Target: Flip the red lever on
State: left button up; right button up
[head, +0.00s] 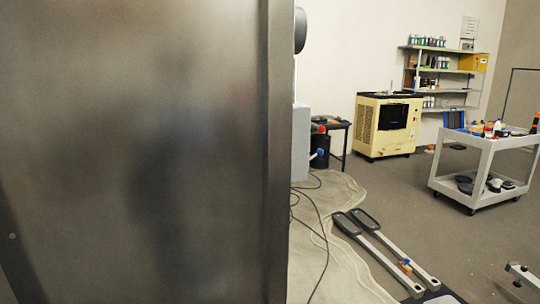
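A small red part (319,129) shows beside the right edge of the large metal panel, on or next to a grey box (300,140). It may be the red lever, but it is too small and distant to tell its shape or whether it is on or off. A small blue part (317,154) shows just below it. Neither of my grippers can be made out in this view.
A large grey metal panel (140,150) fills the left half, close by, hiding what is behind it. Long pedal-like bars (385,245) and dark cables (322,235) lie on the floor. A white cart (482,145) stands right; a cream machine (385,125) stands behind. Open floor lies between.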

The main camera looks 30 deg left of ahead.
aim_at(321, 128)
jog(key=i+l, duration=0.15)
jog(key=i, duration=0.85)
jog(key=i+l+z, duration=0.1)
jog(key=i, duration=0.95)
jog(key=i+j+u, duration=0.1)
jog(key=i+u, duration=0.25)
jog(key=u, duration=0.15)
jog(key=i+u, duration=0.3)
jog(key=u, duration=0.15)
jog(key=i+l+u, duration=0.2)
jog(key=u, duration=0.3)
jog(key=i+l+u, duration=0.35)
jog(key=u, duration=0.15)
jog(key=i+u, duration=0.15)
jog(key=u, duration=0.3)
jog(key=i+l+u, duration=0.1)
jog(key=u, duration=0.35)
jog(key=i+l+u, duration=0.15)
jog(key=u, duration=0.3)
jog(key=i+l+u, duration=0.2)
jog(key=u, duration=0.25)
jog(key=i+l+u, duration=0.1)
jog(key=u, duration=0.3)
jog(key=i+l+u, duration=0.2)
jog(key=u, duration=0.2)
jog(key=i+l+u, duration=0.15)
jog(key=l+u, duration=0.25)
jog(key=i+l+u, duration=0.1)
jog(key=l+u, duration=0.7)
